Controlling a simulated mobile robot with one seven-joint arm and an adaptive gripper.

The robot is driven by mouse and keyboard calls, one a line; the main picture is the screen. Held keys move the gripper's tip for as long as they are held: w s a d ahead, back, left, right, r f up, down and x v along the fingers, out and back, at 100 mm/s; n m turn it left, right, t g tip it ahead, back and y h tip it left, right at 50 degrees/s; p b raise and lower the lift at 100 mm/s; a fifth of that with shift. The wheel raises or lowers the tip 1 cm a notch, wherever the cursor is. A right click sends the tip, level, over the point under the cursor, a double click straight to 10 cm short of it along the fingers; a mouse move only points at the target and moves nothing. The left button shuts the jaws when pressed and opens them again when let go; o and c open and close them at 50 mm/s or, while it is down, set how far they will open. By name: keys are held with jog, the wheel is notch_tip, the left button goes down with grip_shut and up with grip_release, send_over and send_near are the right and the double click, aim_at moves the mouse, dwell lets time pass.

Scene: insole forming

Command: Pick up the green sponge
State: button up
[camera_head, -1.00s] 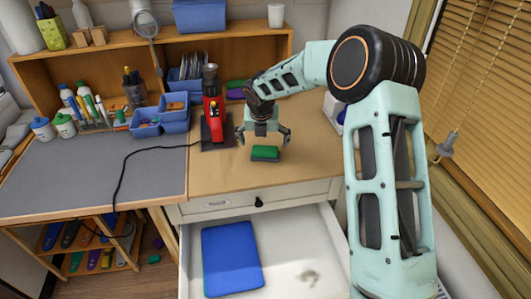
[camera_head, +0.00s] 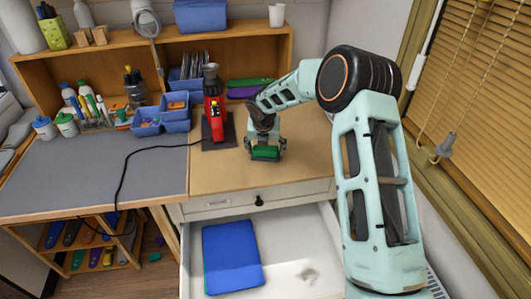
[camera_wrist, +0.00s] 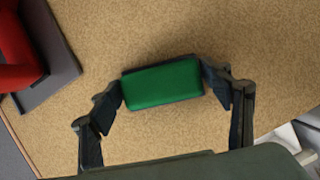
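The green sponge (camera_head: 265,153) is a small rounded block with a dark underside, near the front of the tan tabletop. In the wrist view the sponge (camera_wrist: 163,83) lies between the two fingers of my gripper (camera_wrist: 164,88). One fingertip meets its left end and the other its right end, with no clear gap. In the head view my gripper (camera_head: 265,149) is down around the sponge and partly hides it. I cannot tell whether the sponge is still touching the tabletop.
A red tool (camera_head: 213,108) on a dark plate stands to the left of my gripper. Blue bins (camera_head: 146,120) and a wooden shelf (camera_head: 101,68) are further back. Below the tabletop, an open white drawer (camera_head: 290,248) holds a blue pad (camera_head: 231,257). The tan tabletop (camera_head: 310,160) right of the sponge is clear.

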jog(key=c, duration=0.6)
jog(key=shift+r, duration=0.15)
jog(key=shift+c, duration=0.9)
jog(key=shift+r, duration=0.15)
notch_tip(320, 180, up, 2)
jog(key=shift+r+b, duration=0.15)
jog(key=shift+b, duration=0.2)
jog(key=s+a+r+b, duration=0.2)
jog(key=s+a+r, duration=0.4)
jog(key=s+r, duration=0.4)
jog(key=s, duration=0.2)
jog(key=shift+s, duration=0.3)
